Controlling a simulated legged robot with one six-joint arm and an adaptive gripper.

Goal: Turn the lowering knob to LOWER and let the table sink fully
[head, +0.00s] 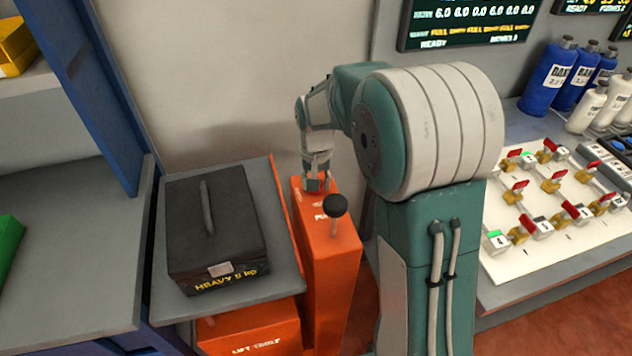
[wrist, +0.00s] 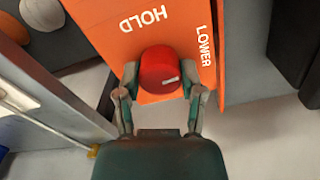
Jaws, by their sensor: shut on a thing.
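The lowering knob (wrist: 160,70) is red and round, with a short pale mark near its lower right edge in the wrist view. It sits on an orange panel (wrist: 187,22) with the words HOLD and LOWER. My gripper (wrist: 160,92) is shut on the knob, one finger on each side. The lift table (head: 265,193) is grey-topped and stands left of the column, above an orange base marked LIFT TABLE (head: 250,330).
A black case (head: 218,235) marked HEAVY 5 kg lies on the lift table. A lever with a black ball (head: 335,205) stands up from the column near my gripper. A grey shelf (head: 70,250) with blue posts is at left. A valve board (head: 560,200) and bottles (head: 552,75) are at right.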

